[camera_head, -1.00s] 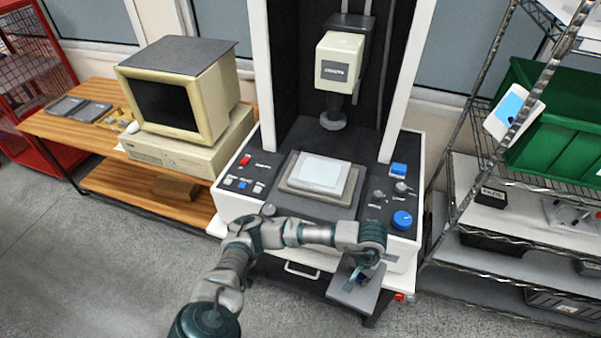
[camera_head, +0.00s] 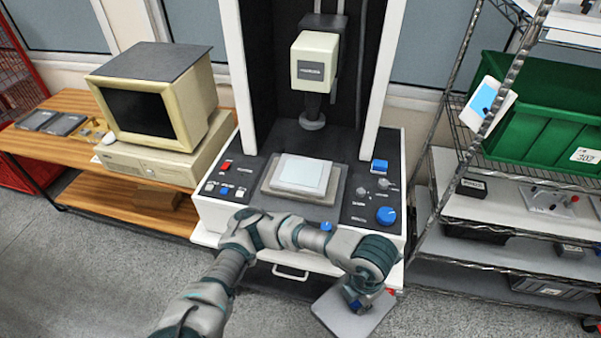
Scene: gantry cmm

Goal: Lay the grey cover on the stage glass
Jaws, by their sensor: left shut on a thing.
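The grey cover (camera_head: 340,318) is a flat square plate, held low in front of the machine at its right front corner. My left gripper (camera_head: 357,300) is shut on it near its upper right part; the fingers are partly hidden by the wrist. The stage glass (camera_head: 302,174) is a pale, nearly white square on the grey stage (camera_head: 333,190) in the middle of the machine's deck. It is bare. The cover is apart from it, nearer to me and lower. My right gripper is not in view.
The probe head (camera_head: 313,65) hangs above the back of the stage between white posts. Knobs, including a big blue one (camera_head: 386,215), flank the stage. A computer (camera_head: 155,100) stands on the left bench. A wire rack (camera_head: 470,215) with a green bin (camera_head: 540,125) stands right.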

